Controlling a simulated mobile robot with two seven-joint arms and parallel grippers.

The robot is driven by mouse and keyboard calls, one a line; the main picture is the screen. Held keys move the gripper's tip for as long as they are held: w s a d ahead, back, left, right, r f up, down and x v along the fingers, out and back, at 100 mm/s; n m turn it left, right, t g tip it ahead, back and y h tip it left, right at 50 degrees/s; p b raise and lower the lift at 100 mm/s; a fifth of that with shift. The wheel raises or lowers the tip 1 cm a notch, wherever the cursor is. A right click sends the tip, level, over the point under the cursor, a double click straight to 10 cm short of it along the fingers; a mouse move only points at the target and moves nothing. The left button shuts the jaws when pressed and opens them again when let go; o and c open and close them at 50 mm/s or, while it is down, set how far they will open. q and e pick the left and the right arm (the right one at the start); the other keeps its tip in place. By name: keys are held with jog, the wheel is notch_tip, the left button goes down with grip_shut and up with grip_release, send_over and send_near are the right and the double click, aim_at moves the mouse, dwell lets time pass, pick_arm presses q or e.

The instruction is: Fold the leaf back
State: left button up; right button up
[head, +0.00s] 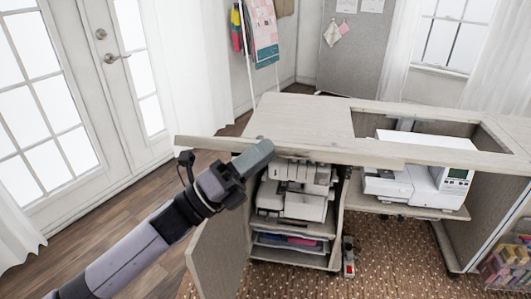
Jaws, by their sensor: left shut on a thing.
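The pale wood sewing cabinet (300,115) stands ahead. A long, thin pale wood panel, which looks like the leaf (205,143), runs along its front edge. It sticks out past the cabinet's left side and shows almost edge-on, so its tilt is hard to tell. My left gripper (256,157) comes in from the lower left and is shut on the front edge of this leaf. The gripper body hides the grip itself. My right gripper is not in view.
A cabinet door (218,252) hangs open below my left arm. A white sewing machine (418,182) sits in the right opening, and another machine (297,190) on the left shelf. Wood floor is free at left; a clear bin (508,265) stands at lower right.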

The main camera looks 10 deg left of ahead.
pick_arm(q)
jog(key=b+v, duration=0.3)
jog(key=v, duration=0.5)
dwell(0.4)
jog(key=shift+w+a+f+b, duration=0.1)
jog(key=shift+b, duration=0.2)
dwell(0.3)
